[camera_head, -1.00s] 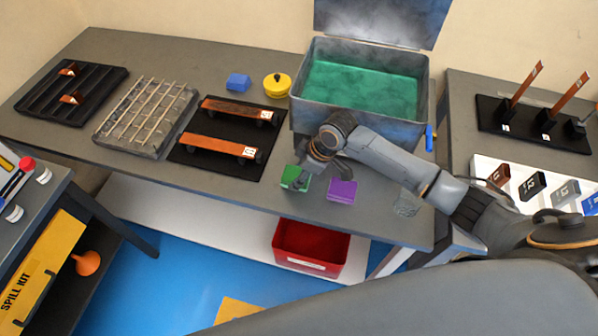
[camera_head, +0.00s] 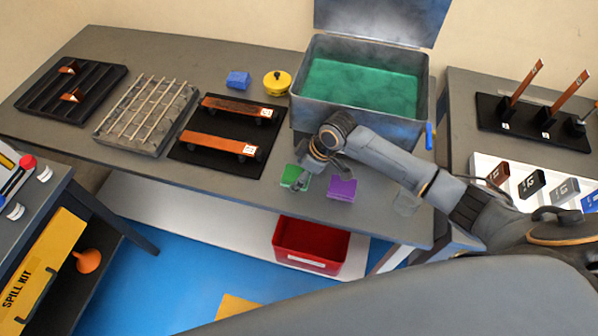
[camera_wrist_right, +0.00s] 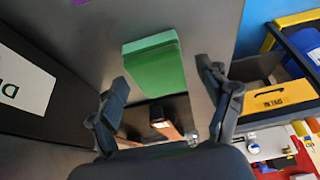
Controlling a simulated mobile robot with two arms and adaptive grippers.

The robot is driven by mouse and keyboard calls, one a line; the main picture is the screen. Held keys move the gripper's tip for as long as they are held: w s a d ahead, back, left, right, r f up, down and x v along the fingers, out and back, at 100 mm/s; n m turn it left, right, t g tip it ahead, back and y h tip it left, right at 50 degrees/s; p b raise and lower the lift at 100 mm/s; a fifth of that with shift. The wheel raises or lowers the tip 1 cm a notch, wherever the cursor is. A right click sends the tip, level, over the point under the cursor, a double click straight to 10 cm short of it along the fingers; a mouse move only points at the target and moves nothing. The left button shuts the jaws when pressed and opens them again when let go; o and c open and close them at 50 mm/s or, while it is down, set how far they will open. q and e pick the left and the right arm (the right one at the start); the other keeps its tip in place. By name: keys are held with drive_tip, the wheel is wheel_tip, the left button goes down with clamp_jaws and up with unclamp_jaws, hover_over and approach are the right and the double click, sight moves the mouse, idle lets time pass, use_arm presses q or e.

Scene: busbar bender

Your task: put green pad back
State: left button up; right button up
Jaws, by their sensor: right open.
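The green pad (camera_head: 294,176) lies on the grey bench near its front edge. In the right wrist view the green pad (camera_wrist_right: 155,62) shows ahead of and between the fingers. My right gripper (camera_head: 300,181) is at the pad in the head view, partly covering it. In the right wrist view my right gripper (camera_wrist_right: 168,95) is open, with one finger on each side and nothing clasped. My left gripper is in neither view.
A purple pad (camera_head: 342,189) lies just right of the green pad. A tank of green liquid (camera_head: 362,85) stands behind. A blue block (camera_head: 238,80) and a yellow round container (camera_head: 277,83) stand at the back. A red bin (camera_head: 311,246) is below the bench front.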

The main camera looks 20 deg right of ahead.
drive_tip(key=b+v, duration=0.1)
drive_tip(key=v, duration=1.1)
drive_tip(key=shift+w, duration=0.1)
idle(0.7)
